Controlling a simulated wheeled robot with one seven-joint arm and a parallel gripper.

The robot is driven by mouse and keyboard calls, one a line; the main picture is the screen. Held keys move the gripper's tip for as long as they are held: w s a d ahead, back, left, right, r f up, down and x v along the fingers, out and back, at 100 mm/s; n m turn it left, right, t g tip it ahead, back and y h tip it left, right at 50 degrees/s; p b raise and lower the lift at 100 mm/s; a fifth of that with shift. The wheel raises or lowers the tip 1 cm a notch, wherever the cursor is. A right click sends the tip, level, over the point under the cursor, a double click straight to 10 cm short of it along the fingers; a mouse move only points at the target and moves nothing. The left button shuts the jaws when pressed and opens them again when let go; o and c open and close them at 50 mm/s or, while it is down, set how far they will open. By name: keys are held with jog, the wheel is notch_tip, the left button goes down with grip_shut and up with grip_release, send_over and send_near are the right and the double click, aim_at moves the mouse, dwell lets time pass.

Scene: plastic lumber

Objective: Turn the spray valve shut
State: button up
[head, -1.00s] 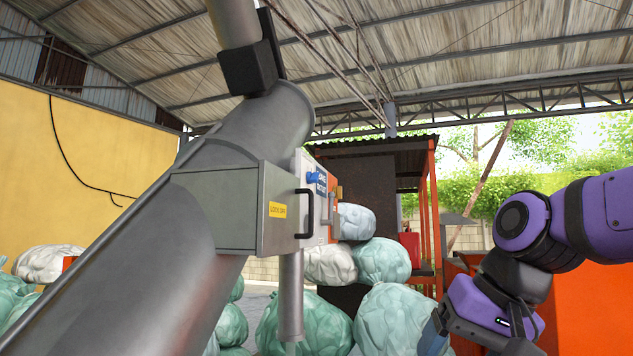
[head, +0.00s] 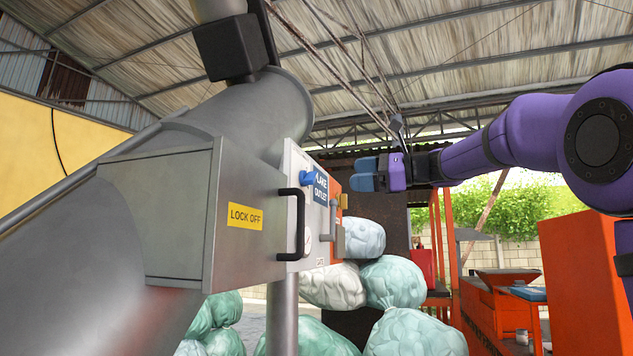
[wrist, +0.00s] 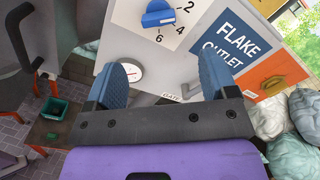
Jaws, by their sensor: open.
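A panel (head: 296,160) on the side of the grey metal box carries several controls. A blue knob (head: 308,178) sits beside the blue FLAKE OUTLET sign (head: 320,188). In the wrist view the blue knob (wrist: 158,13) has a number scale, with 2, 4 and 6 visible. An orange plate with a yellow-orange handle (wrist: 272,82) lies beyond the sign; the handle also shows in the head view (head: 343,201). No label in view names the spray valve. My gripper (head: 364,173) is open and empty, apart from the panel. Its blue fingers (wrist: 166,82) spread over the gauge and GATE label.
A black bar handle (head: 298,222) juts from the box beside a LOCK OFF label (head: 245,216). A round gauge (wrist: 130,72) is near one finger. Filled bags (head: 392,282) are heaped below. Orange machinery (head: 585,262) stands right.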

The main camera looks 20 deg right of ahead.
aim_at(316, 178)
jog(key=x, duration=1)
jog(key=shift+a, duration=0.15)
jog(key=shift+c, duration=0.4)
jog(key=c, duration=0.9)
jog(key=shift+o, duration=0.2)
jog(key=shift+f+n, duration=0.1)
jog(key=shift+n, duration=0.2)
jog(key=n, duration=0.9)
jog(key=shift+n, duration=0.3)
